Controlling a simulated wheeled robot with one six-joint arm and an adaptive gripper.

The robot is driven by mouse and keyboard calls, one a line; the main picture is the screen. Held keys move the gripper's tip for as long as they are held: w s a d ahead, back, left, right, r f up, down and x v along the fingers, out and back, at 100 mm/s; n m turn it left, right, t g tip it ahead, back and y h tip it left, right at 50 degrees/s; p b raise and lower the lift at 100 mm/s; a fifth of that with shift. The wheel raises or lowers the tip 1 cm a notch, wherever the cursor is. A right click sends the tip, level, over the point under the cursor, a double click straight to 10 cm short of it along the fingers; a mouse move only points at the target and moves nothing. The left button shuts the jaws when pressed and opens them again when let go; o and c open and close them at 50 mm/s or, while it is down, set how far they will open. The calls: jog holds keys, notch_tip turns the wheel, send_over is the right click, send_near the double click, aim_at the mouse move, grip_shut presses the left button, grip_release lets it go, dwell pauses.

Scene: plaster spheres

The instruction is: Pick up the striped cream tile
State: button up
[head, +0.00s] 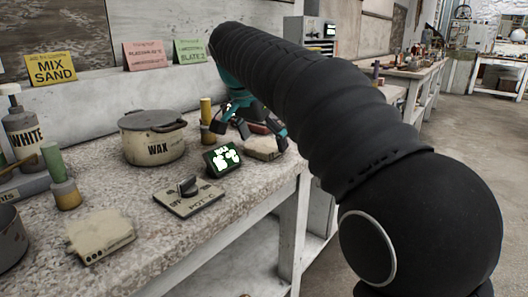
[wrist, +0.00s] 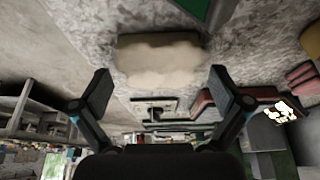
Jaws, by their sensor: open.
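A pale cream tile (head: 264,148) lies flat on the speckled worktop near its right edge. In the wrist view a cream block with a ragged edge (wrist: 160,62) lies ahead, between my two fingers. I cannot make out stripes on it. My gripper (head: 262,130) is over the worktop just behind and above that tile, partly hidden by my black arm. In the wrist view my gripper (wrist: 161,78) has its fingers wide apart with nothing between the tips. A second cream tile (head: 100,234) with small print lies at the front left.
Near my gripper stand a lit display (head: 221,158), a knob plate (head: 188,196) and a yellow-topped cylinder (head: 207,112). A lidded WAX pot (head: 152,138) stands left of them. Red blocks (wrist: 200,103) lie beside the block in the wrist view. The worktop between front tile and knob plate is clear.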

jog(key=shift+f, duration=0.2)
jog(key=c, duration=1.4)
jog(key=shift+r, duration=0.1)
